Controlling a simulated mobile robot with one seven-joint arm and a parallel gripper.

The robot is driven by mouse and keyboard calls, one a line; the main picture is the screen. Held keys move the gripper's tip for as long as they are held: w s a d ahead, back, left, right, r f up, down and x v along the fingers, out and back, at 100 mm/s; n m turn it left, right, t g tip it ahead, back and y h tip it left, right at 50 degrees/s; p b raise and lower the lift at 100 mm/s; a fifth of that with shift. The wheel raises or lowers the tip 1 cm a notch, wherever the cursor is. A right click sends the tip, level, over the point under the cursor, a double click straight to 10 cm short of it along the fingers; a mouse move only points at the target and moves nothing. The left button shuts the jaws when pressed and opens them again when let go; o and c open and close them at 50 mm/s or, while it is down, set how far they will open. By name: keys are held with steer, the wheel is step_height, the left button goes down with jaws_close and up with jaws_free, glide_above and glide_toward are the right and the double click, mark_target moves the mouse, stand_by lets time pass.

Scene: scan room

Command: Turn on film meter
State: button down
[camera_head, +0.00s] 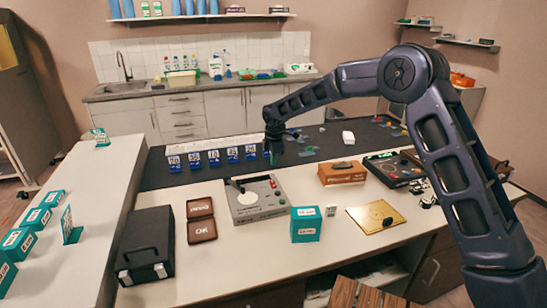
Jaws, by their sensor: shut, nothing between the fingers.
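A black device (388,172) with a lit green strip and a round dial stands further right. No readable label shows which of these is the film meter. My gripper (273,158) is at the end of the dark arm, pointing down beyond the grey device, above the dark mat. It is shut and empty. Its fingertips are small and dark in this view.
Blue numbered blocks (214,158) stand in a row left of my gripper. An orange-brown box (342,173), a teal box (306,224), a gold plate (375,216), brown trays (201,219) and a black case (147,244) occupy the counter. Bare counter (230,262) lies in front.

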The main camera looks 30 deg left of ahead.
mark_target(273, 184)
steer(key=f, duration=0.6)
steer(key=w+a+f, duration=0.1)
steer(key=f, duration=0.3)
steer(key=shift+w+a+f+h, duration=0.1)
steer(key=shift+f+h, duration=0.15)
steer(key=shift+h, duration=0.05)
stand_by(0.4)
steer(key=shift+s+d+g, duration=0.3)
steer(key=shift+s+d, duration=0.35)
steer(key=shift+r, duration=0.15)
step_height(273, 184, up, 14)
steer(key=shift+s+d, duration=0.4)
